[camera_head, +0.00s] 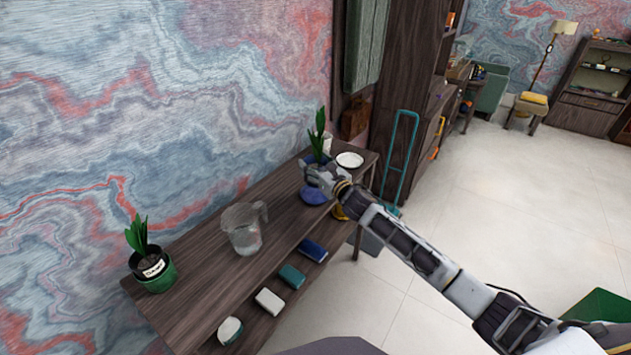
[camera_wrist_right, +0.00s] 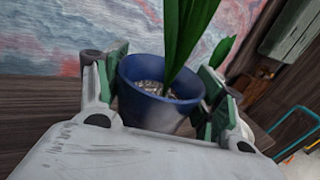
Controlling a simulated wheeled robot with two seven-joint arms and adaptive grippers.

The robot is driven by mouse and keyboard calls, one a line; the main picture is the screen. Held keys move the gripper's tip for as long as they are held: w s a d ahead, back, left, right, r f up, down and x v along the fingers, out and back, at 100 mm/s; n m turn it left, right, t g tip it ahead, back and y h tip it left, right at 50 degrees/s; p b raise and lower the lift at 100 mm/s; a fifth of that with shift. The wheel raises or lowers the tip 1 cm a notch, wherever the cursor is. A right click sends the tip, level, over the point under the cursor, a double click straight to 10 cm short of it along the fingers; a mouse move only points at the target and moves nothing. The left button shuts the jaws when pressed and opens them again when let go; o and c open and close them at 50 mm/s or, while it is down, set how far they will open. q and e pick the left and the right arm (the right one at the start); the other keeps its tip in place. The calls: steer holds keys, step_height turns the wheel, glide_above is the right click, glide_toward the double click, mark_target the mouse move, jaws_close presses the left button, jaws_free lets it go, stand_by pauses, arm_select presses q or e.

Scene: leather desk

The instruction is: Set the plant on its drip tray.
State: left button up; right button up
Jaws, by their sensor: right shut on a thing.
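My right gripper (camera_head: 319,168) is shut on the rim area of a blue plant pot (camera_wrist_right: 150,108) with long green leaves (camera_head: 317,133). In the right wrist view the pot sits between the two green-padded fingers and looks roughly upright. The gripper hides most of the pot in the head view. A round blue drip tray (camera_head: 313,195) lies on the wooden shelf top, just below and in front of the gripper in the picture. I cannot tell how high the pot is above the shelf. A white saucer (camera_head: 349,160) lies behind, to the right. My left gripper is not in view.
A clear pitcher (camera_head: 242,230) stands mid-shelf (camera_head: 200,278). A second plant in a green pot (camera_head: 155,272) stands at the left end. A white cup (camera_head: 327,143) is close behind the held plant. Several small items lie on the lower shelf. Bare wood shows between pitcher and blue tray.

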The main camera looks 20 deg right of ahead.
steer(key=shift+f, duration=0.7)
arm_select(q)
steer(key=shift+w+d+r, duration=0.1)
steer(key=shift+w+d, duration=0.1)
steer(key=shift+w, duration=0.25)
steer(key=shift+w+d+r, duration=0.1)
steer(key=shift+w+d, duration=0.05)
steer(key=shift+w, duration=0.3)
arm_select(e)
steer(key=shift+f, duration=0.15)
steer(key=shift+f, duration=0.25)
steer(key=shift+f+b, duration=0.3)
steer(key=shift+f, duration=1.25)
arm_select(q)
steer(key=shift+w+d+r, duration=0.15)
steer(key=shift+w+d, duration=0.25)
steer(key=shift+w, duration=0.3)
